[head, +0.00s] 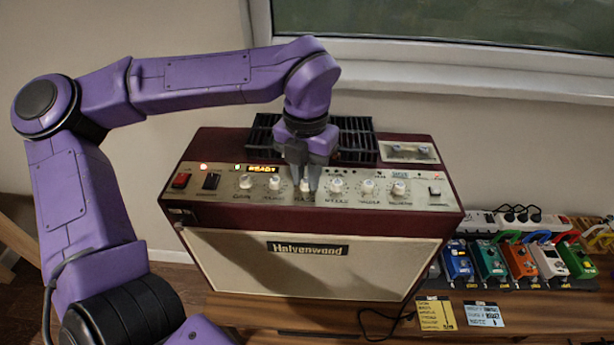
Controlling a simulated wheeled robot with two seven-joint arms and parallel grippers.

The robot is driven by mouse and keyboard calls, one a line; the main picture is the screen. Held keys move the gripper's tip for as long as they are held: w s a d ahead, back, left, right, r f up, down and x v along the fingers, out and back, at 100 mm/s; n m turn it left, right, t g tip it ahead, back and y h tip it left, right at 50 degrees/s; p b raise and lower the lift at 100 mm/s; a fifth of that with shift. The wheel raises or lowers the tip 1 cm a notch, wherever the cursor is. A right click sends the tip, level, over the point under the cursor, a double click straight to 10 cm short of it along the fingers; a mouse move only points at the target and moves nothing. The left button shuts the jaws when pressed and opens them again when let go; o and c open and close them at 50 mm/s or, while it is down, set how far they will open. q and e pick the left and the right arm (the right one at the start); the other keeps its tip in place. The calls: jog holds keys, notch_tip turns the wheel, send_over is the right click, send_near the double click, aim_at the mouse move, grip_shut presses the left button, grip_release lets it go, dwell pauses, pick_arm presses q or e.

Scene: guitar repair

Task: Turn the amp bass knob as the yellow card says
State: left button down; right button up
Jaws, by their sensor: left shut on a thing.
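The dark red amp (215,148) stands on the wooden bench, its cream front marked "Halvenwood". Its silver control panel carries a row of white knobs. My left gripper (306,187) comes down from above, shut on the third knob from the left (306,185), which it partly hides. The small label under that knob looks like "BASS", but it is blurred. The knob's pointer cannot be made out. The yellow card (436,313) lies on the bench to the right of the amp; its lines of writing are too small to read. My right gripper is not in view.
Other knobs stand close on both sides, such as the second (275,183) and fourth (336,185). Red (181,180) and black (211,181) switches are at the left. A blue card (484,314), coloured pedals (520,262) and a power strip (515,221) are at the right.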

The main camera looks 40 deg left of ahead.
pick_arm(q)
jog(key=n+b, duration=0.3)
jog(key=n, duration=0.2)
jog(key=shift+w+f, duration=0.1)
jog(key=shift+n+b, duration=0.65)
jog(key=shift+n, duration=0.45)
jog(key=shift+r, duration=0.2)
jog(key=c, duration=1)
grip_release()
notch_tip(320, 180, up, 10)
jog(key=shift+r, duration=0.25)
